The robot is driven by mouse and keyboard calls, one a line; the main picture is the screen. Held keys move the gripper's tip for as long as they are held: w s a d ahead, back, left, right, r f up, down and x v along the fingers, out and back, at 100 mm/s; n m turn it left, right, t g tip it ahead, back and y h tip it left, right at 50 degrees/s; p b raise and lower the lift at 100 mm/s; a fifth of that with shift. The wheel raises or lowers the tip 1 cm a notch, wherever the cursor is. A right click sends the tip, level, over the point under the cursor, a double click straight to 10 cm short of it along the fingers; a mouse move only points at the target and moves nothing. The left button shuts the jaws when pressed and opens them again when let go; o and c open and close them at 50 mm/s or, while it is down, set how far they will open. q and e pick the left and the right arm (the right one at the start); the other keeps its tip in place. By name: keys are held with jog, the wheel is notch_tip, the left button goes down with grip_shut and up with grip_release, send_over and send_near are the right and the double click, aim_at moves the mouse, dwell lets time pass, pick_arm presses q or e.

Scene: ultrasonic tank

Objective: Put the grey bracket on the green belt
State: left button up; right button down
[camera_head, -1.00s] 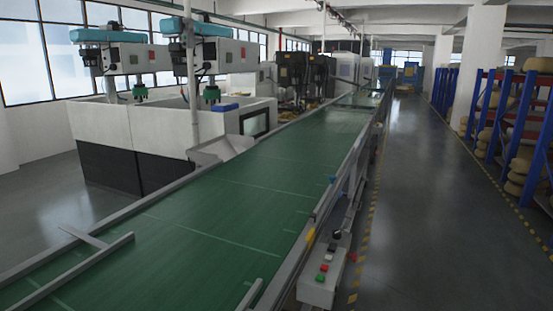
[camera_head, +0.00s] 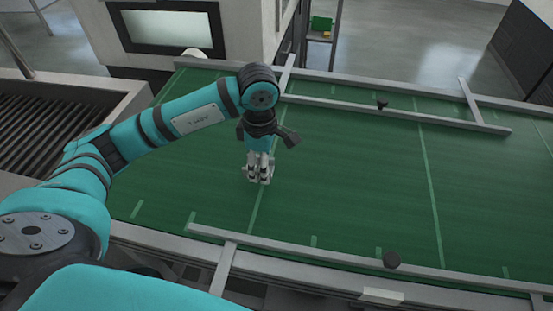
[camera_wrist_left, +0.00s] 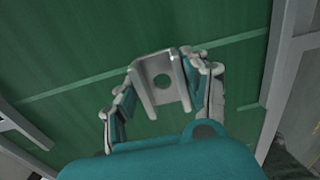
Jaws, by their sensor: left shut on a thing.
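The grey bracket (camera_wrist_left: 160,78) is a bent metal piece with a round hole in its flat face. In the left wrist view it sits between the two fingers of my left gripper (camera_wrist_left: 160,105), which is shut on it. In the head view my left gripper (camera_head: 259,178) points down over the green belt (camera_head: 345,200), with a small grey part of the bracket (camera_head: 268,172) showing at its fingertips. The bracket is at or just above the belt surface; I cannot tell whether it touches. The green belt (camera_wrist_left: 60,50) fills the background of the wrist view. My right gripper is not seen.
Grey guide rails run along the far side (camera_head: 400,112) and near side (camera_head: 330,262) of the belt. A slatted roller section (camera_head: 45,125) lies at left. The belt's middle is clear.

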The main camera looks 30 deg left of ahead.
pick_arm(q)
jog(key=shift+w+d, duration=0.35)
jog(key=shift+w, duration=0.25)
jog(key=shift+w+d, duration=0.3)
jog(key=shift+w, duration=0.3)
jog(key=shift+w+d+f+p, duration=0.1)
jog(key=shift+w+f+p, duration=0.1)
jog(key=shift+p, duration=0.1)
jog(key=shift+f, duration=0.2)
notch_tip(320, 180, down, 2)
jog(key=shift+s+f+p, duration=0.1)
jog(key=shift+p, duration=0.8)
jog(key=shift+f, duration=0.35)
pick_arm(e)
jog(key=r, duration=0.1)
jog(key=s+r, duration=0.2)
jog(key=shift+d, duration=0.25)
pick_arm(q)
jog(key=shift+f, duration=0.15)
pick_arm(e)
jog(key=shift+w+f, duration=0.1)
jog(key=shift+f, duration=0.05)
